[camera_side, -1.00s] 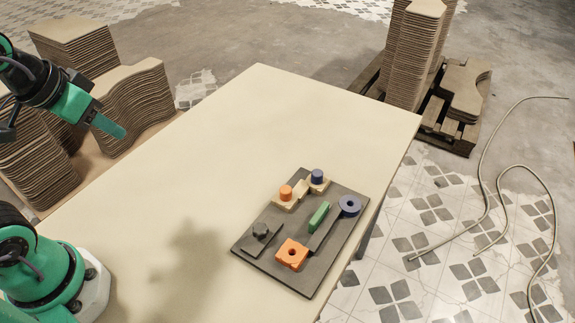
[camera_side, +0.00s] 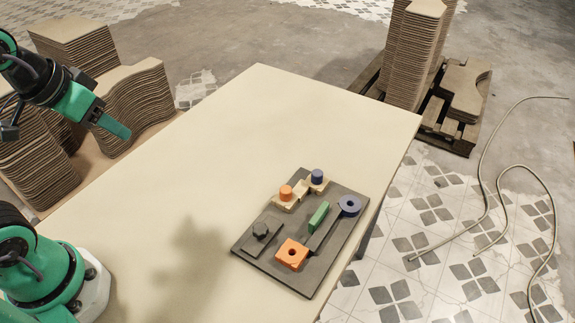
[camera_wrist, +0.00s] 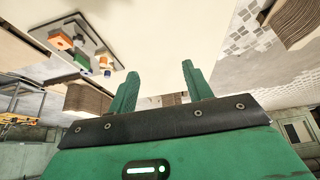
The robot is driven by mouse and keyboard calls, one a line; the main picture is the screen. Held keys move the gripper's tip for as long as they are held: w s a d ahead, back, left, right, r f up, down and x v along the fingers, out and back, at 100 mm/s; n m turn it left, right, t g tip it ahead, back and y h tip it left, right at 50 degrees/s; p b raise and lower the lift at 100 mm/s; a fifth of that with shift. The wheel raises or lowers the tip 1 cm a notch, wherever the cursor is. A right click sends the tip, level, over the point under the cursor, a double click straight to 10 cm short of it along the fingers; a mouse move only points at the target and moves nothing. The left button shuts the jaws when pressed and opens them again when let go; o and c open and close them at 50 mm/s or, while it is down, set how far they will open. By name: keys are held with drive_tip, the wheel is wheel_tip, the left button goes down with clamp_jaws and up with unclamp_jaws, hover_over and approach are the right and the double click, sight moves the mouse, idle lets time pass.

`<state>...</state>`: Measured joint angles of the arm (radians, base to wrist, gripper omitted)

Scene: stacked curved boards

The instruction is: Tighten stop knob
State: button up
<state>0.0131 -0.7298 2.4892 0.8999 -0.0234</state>
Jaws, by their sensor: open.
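The board also bears an orange block with a hole (camera_side: 292,254), a green block (camera_side: 319,217) and a blue ring (camera_side: 349,205). My gripper (camera_side: 122,130) is raised at the upper left, far from the board. In the wrist view my gripper (camera_wrist: 158,68) has its two green fingers apart and empty. The board (camera_wrist: 98,45) shows there at upper left, and I cannot make out the knob there.
An orange cylinder (camera_side: 286,192) and a blue cylinder (camera_side: 317,176) stand in a beige holder at the board's back. The pale table (camera_side: 240,130) is otherwise clear. Stacked curved boards (camera_side: 135,105) stand at left, with more (camera_side: 415,50) on a pallet at the back right.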

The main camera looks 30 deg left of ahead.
drive_tip(key=w+d+f+n+g, duration=0.35)
drive_tip(key=w+d, duration=0.45)
drive_tip(key=d, duration=0.3)
drive_tip(key=n+g, duration=0.2)
hover_over(260, 228)
wheel_tip(260, 228, down, 10)
drive_tip(key=shift+r, duration=0.1)
drive_tip(key=shift+f, duration=3.95)
drive_tip(key=shift+c, duration=0.2)
drive_tip(key=c, duration=0.9)
